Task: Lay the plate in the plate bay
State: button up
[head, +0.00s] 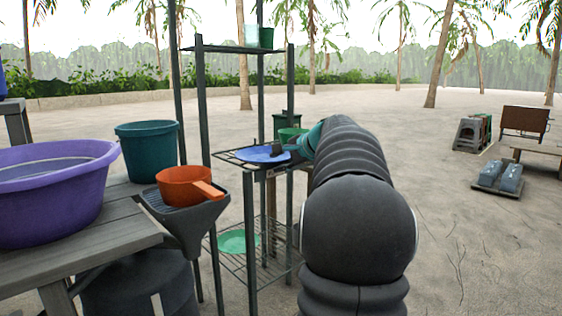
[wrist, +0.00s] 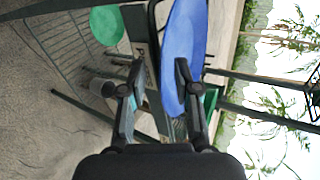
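A blue plate (head: 262,154) lies flat on the middle shelf of a dark metal rack (head: 250,215). My gripper (head: 287,148) is at its right edge. In the wrist view the blue plate (wrist: 186,40) shows tipped on its side, partly behind one finger. The two fingers of my gripper (wrist: 159,72) stand apart with a gap between them; whether the plate's rim is inside that gap is unclear. A green round dish (head: 238,241) lies on the lower wire shelf and shows in the wrist view too (wrist: 106,25). No plate bay can be clearly identified.
Open sand (head: 470,245) lies to the right.

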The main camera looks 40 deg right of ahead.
jog(key=v, duration=1.2)
jog(key=shift+r+p, duration=0.15)
jog(key=shift+p, duration=0.25)
